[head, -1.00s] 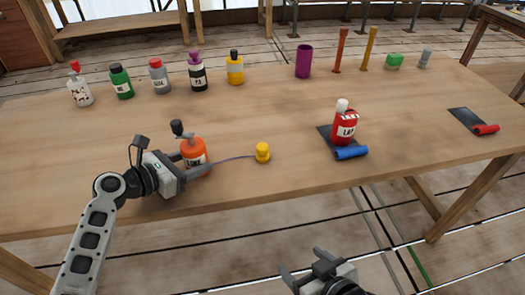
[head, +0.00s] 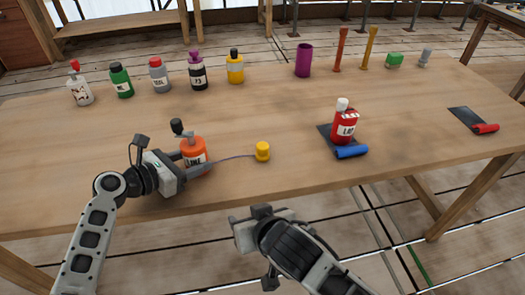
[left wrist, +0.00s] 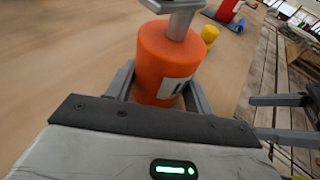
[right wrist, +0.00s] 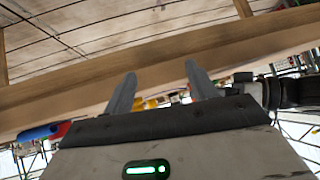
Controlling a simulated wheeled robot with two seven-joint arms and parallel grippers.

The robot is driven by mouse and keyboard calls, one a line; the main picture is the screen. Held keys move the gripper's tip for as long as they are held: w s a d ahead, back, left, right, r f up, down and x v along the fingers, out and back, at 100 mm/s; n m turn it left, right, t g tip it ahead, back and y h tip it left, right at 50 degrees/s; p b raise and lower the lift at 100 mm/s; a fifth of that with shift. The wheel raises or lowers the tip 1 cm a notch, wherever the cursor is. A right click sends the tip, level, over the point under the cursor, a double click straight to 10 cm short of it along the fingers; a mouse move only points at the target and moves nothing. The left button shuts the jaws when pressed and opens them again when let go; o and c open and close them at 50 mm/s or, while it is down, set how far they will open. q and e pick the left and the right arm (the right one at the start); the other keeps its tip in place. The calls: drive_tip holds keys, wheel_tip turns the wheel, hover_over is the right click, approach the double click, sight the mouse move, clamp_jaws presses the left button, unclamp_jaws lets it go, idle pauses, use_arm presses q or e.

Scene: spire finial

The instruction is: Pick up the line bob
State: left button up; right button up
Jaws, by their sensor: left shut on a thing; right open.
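The line bob is a small yellow piece (head: 262,151) standing on the table right of the orange bottle. It also shows in the left wrist view (left wrist: 210,34). A thin purple line runs from the bob toward the orange bottle labelled LINE (head: 194,150). My left gripper (head: 192,164) is shut around this bottle, which stands on the table; the left wrist view shows the orange bottle (left wrist: 170,60) between the fingers. My right gripper (right wrist: 158,78) is open and empty. In the head view it is in front of the table's near edge, below the bob and apart from it.
A red bottle (head: 344,127) stands on a dark mat with a blue roll (head: 351,152) to the bob's right. Another mat has a red roll (head: 486,128). Several bottles, a purple cup (head: 303,61) and sticks line the back. Table between is clear.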

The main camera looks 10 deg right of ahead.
drive_tip(key=w+r, duration=0.1)
drive_tip(key=w+r+h, duration=0.1)
drive_tip(key=r, duration=0.1)
drive_tip(key=shift+w+a+m+t, duration=0.15)
drive_tip(key=shift+w+m+t, duration=0.15)
drive_tip(key=shift+m, duration=0.1)
drive_tip(key=m+g+h, duration=0.2)
drive_tip(key=m+h, duration=0.1)
approach(263, 147)
drive_tip(key=f, duration=0.1)
drive_tip(key=a+f, duration=0.1)
drive_tip(key=f, duration=0.1)
drive_tip(key=shift+w+a+f, duration=0.1)
drive_tip(key=shift+a+f, duration=0.15)
drive_tip(key=shift+f, duration=0.1)
wheel_tip(263, 147, up, 6)
drive_tip(key=w+g, duration=0.2)
drive_tip(key=g, duration=0.1)
drive_tip(key=shift+g, duration=0.4)
drive_tip(key=x, duration=0.6)
drive_tip(key=shift+d+f, duration=0.2)
drive_tip(key=shift+d, duration=0.1)
drive_tip(key=x, duration=0.5)
drive_tip(key=shift+w+d+f, duration=0.15)
drive_tip(key=shift+w+d, duration=0.2)
drive_tip(key=shift+w, duration=0.05)
drive_tip(key=c, duration=1.1)
